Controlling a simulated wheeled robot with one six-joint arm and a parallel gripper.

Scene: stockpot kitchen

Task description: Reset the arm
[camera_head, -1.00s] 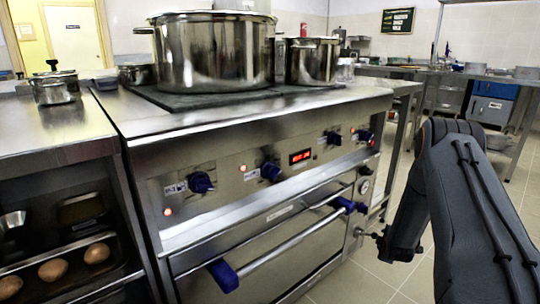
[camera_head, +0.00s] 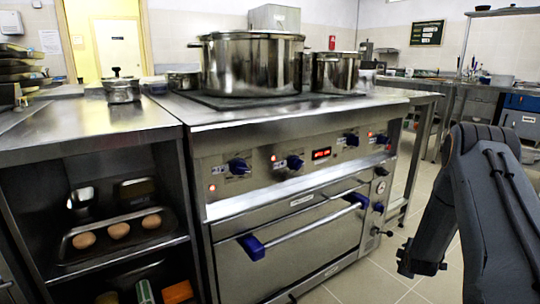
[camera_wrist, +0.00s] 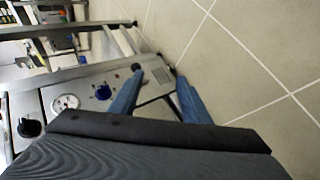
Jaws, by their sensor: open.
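My arm hangs at the right of the head view, beside the right end of the steel stove (camera_head: 300,210). In the wrist view my gripper (camera_wrist: 160,82) shows two blue fingers set apart, with nothing held between them. Behind the fingers are the stove's front panel, with a blue knob (camera_wrist: 103,92) and a white dial (camera_wrist: 65,103), and the tiled floor. The fingers do not show clearly in the head view.
A large steel stockpot (camera_head: 250,65) and a smaller pot (camera_head: 335,72) stand on the stove. A steel counter (camera_head: 90,125) is at the left, with several eggs on a tray (camera_head: 165,230) below. Tiled floor (camera_head: 375,280) is free right of the stove.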

